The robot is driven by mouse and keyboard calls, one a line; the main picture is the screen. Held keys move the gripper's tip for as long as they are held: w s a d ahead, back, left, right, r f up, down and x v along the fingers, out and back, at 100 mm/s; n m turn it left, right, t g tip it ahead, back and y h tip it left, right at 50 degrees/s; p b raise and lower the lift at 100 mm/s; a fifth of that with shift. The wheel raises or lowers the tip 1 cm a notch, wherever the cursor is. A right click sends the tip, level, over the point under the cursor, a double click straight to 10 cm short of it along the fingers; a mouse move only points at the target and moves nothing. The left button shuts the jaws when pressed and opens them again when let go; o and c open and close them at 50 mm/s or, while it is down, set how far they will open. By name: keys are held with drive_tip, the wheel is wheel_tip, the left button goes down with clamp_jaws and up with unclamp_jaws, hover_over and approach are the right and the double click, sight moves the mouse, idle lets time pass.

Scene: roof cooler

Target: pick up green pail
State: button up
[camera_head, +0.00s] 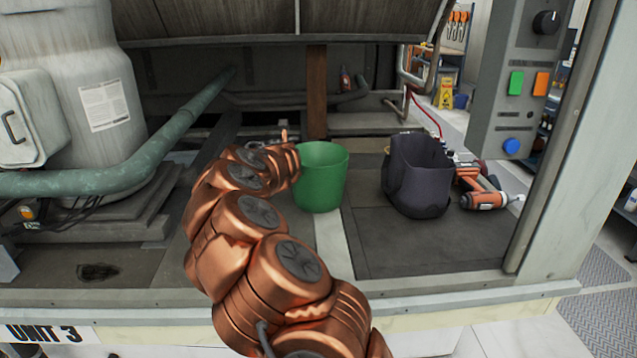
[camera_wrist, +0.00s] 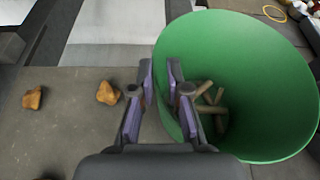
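The green pail (camera_head: 322,178) stands upright on the cooler's floor in the head view, just right of my copper-coloured arm. In the wrist view the pail (camera_wrist: 245,60) fills the right side, and several short brown pieces (camera_wrist: 210,105) lie inside it. My gripper (camera_wrist: 160,80) is at the pail's left rim. Its fingers are apart, the right one inside the pail and the left one outside, with the wall between them. I see no clear grip on the wall. In the head view my arm hides most of the gripper.
A dark fabric bucket (camera_head: 418,178) stands right of the pail, with an orange power drill (camera_head: 484,190) beyond it. A green pipe (camera_head: 120,175) runs at left. Two orange-brown lumps (camera_wrist: 107,93) lie left of the gripper. A control box (camera_head: 522,70) hangs on the right post.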

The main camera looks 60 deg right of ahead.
clamp_jaws()
idle(0.5)
